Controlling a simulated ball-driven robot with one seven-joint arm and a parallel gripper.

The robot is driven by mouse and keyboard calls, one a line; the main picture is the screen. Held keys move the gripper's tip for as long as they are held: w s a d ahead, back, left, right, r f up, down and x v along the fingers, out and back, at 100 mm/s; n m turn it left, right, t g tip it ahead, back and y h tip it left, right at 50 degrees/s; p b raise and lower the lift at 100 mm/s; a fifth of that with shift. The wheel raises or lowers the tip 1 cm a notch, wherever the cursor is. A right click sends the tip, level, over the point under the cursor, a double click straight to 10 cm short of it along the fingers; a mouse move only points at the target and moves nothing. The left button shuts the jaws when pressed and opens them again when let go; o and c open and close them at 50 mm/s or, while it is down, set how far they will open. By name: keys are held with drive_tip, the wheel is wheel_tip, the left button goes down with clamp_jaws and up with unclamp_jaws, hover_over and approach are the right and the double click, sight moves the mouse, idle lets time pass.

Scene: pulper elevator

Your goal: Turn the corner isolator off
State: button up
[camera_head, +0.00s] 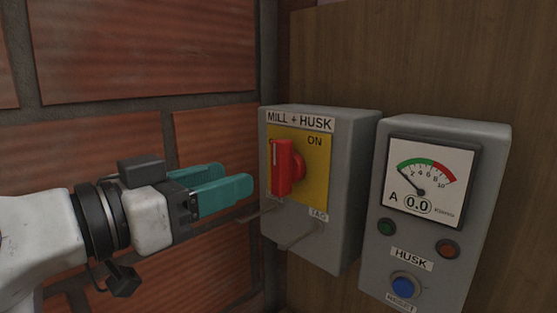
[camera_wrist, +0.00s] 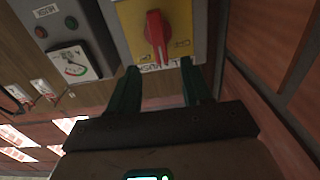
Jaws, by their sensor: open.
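The corner isolator (camera_head: 355,150) is a grey box labelled MILL + HUSK, mounted where the brick wall meets the wood panel. Its red handle (camera_head: 282,167) stands upright on a yellow plate (camera_head: 316,178) marked ON at upper right. The plate's lower-left lettering is mostly hidden. My gripper (camera_head: 222,185) is open and empty, its teal fingers pointing right, just left of the box and apart from the handle. In the wrist view the red handle (camera_wrist: 156,38) sits beyond and between the open fingertips (camera_wrist: 160,75), with a gap.
A grey meter box (camera_head: 440,215) labelled HUSK stands close to the right of the isolator, with a dial reading 0.0, lamps and a blue button (camera_head: 406,285). The brick wall (camera_head: 140,50) lies behind my arm. A TAG label (camera_head: 319,215) is on the isolator's lower front.

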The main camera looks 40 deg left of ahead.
sight(275, 165)
drive_tip(key=w, duration=0.3)
drive_tip(key=w+p, duration=0.1)
drive_tip(key=w, duration=0.2)
drive_tip(key=w+p, duration=0.1)
drive_tip(key=w, duration=0.2)
drive_tip(key=shift+d, duration=0.4)
clamp_jaws()
